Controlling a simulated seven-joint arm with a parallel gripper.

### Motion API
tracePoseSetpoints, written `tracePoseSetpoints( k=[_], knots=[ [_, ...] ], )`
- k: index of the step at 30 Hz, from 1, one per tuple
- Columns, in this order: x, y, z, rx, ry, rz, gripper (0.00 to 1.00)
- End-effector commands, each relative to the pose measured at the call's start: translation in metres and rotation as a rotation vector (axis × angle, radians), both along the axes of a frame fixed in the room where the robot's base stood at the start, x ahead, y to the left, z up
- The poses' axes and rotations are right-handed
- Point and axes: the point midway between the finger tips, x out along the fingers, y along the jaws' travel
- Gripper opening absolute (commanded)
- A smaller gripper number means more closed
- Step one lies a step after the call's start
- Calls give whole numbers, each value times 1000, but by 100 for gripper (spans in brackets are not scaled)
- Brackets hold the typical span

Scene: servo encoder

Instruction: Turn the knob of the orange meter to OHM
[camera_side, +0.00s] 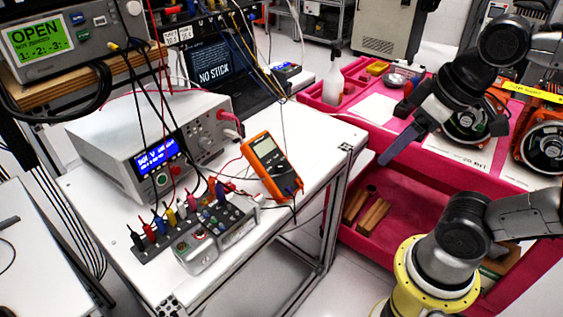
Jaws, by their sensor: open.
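The orange meter (252,147) stands tilted on the right part of the white table, its grey screen facing up toward the camera. Its knob is on the face below the screen; it is too small to read which setting it points to. Leads run from the meter's lower end. My gripper (392,134) is open and empty, with dark fingers and a blue fingertip. It hangs in the air to the right of the meter, above the red cart's edge, well apart from the meter.
The white table (310,150) also holds a bench instrument (115,135) with a blue display and a row of coloured plugs (180,215). Loose cables hang over them. The red cart (420,215) carries orange-rimmed round units (535,143) and a white bottle (333,84). The table's right strip is fairly clear.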

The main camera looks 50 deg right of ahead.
Motion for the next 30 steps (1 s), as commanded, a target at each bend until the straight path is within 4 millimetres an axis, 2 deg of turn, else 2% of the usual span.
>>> tracePoseSetpoints(
  k=[3,9,12,16,20,23,26,30],
  knots=[
    [17,-1,31,-4,57,-1,69],
    [59,-1,74,-12,187,-1,69],
    [87,-1,89,-16,260,-1,69],
    [126,-1,98,-22,353,0,69],
    [166,0,97,-27,443,0,69],
    [198,1,88,-31,511,0,69],
    [229,2,72,-35,576,1,69],
    [269,5,39,-41,662,3,69]
  ],
)
